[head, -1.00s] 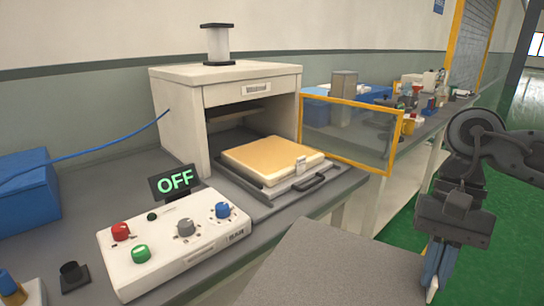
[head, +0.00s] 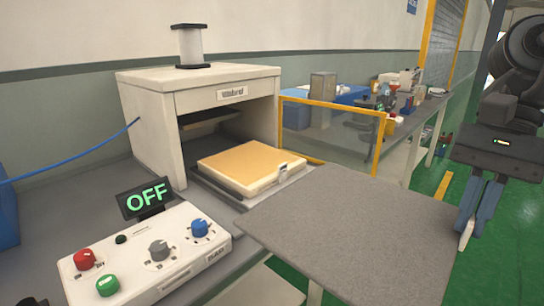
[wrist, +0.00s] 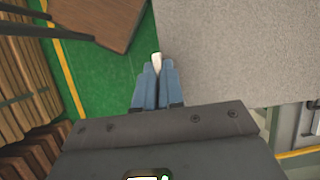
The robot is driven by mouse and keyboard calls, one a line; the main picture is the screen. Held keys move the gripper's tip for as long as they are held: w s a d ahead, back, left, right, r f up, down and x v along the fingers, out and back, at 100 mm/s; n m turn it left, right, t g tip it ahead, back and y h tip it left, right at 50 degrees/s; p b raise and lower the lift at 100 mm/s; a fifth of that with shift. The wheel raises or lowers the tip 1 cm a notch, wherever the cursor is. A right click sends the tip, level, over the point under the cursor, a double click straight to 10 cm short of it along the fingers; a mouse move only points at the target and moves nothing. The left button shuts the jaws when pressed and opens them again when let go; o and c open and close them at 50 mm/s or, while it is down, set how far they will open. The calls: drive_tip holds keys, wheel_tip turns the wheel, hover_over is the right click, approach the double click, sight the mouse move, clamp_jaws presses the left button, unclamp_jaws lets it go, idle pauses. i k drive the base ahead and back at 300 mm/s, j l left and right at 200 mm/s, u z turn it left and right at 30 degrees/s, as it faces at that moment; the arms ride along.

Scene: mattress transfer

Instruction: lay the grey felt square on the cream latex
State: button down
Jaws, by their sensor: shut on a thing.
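The cream latex (head: 250,165) is a thick slab with a tan-yellow top. It lies on a dark tray at the mouth of the white press. The grey felt square (head: 350,225) is spread flat in front of it, to its lower right, with its far left corner close to the tray. My gripper (head: 466,232) is shut at the felt's right edge. In the wrist view the felt (wrist: 245,50) extends up and right from my closed blue fingers (wrist: 157,72). A small pale piece shows at their tips; what it is, I cannot tell.
The white press (head: 200,120) stands behind the latex. A clear panel with a yellow frame (head: 330,135) stands to its right. A control box (head: 150,255) and an OFF display (head: 146,197) are at the left. Green floor is open at the right.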

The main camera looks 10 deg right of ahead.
sight(253, 160)
drive_tip(key=i, duration=1.35)
